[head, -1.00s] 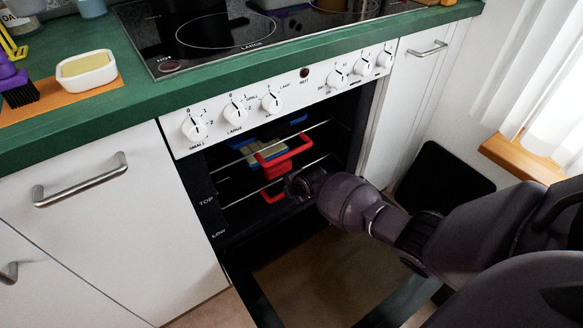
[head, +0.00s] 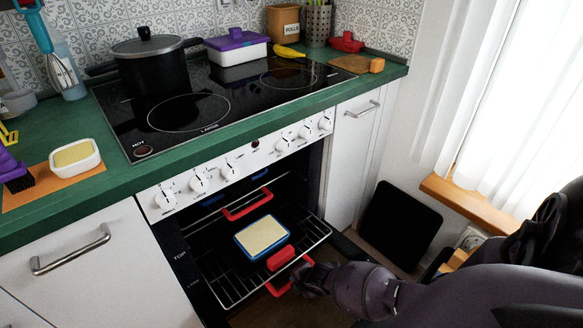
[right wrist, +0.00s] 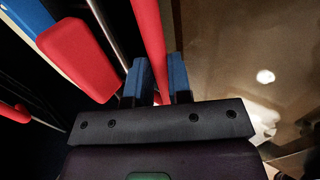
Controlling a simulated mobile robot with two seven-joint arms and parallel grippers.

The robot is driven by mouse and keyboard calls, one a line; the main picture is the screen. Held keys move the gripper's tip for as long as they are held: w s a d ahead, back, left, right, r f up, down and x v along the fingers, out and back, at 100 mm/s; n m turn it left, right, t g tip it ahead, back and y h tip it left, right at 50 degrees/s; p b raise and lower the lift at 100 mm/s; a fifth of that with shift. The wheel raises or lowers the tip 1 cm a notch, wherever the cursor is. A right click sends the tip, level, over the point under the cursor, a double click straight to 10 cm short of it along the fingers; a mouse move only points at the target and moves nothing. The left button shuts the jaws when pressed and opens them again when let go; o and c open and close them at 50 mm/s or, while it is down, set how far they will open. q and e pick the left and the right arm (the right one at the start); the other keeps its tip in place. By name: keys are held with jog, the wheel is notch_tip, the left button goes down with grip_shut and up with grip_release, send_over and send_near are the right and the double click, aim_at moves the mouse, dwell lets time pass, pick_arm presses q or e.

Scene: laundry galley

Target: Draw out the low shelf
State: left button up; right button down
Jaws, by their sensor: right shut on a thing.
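The low shelf (head: 226,291) is a wire rack that sticks out of the open oven, with a red handle bar (head: 276,290) at its front. A blue-rimmed dish (head: 262,237) with pale yellow content and a red grip (head: 281,258) rests on it. My right gripper (head: 303,280) is at the shelf's front edge. In the right wrist view its blue fingers (right wrist: 159,80) are shut around the red handle bar (right wrist: 148,35), and the dish's red grip (right wrist: 80,60) is just left of them, apart from them. My left gripper is not in view.
Another red handle (head: 247,206) stays further in, above and behind the dish. The hob (head: 215,95) carries a black pot (head: 150,70) and a purple-lidded box (head: 237,46). A black panel (head: 400,225) leans at the wall right of the oven.

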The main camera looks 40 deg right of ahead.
jog(key=shift+s+r, duration=0.1)
jog(key=shift+s, duration=0.65)
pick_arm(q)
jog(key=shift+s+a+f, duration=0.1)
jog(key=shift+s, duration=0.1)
pick_arm(e)
jog(key=shift+s+a, duration=0.1)
jog(key=shift+s, duration=0.3)
jog(key=c, duration=1.1)
grip_release()
jog(key=shift+o, duration=0.2)
pick_arm(q)
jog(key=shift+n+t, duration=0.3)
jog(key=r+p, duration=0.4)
jog(key=p, duration=0.1)
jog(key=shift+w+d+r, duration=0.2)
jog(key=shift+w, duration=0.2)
pick_arm(e)
jog(key=v, duration=1)
jog(key=shift+s+r, duration=0.2)
jog(key=shift+r, duration=0.05)
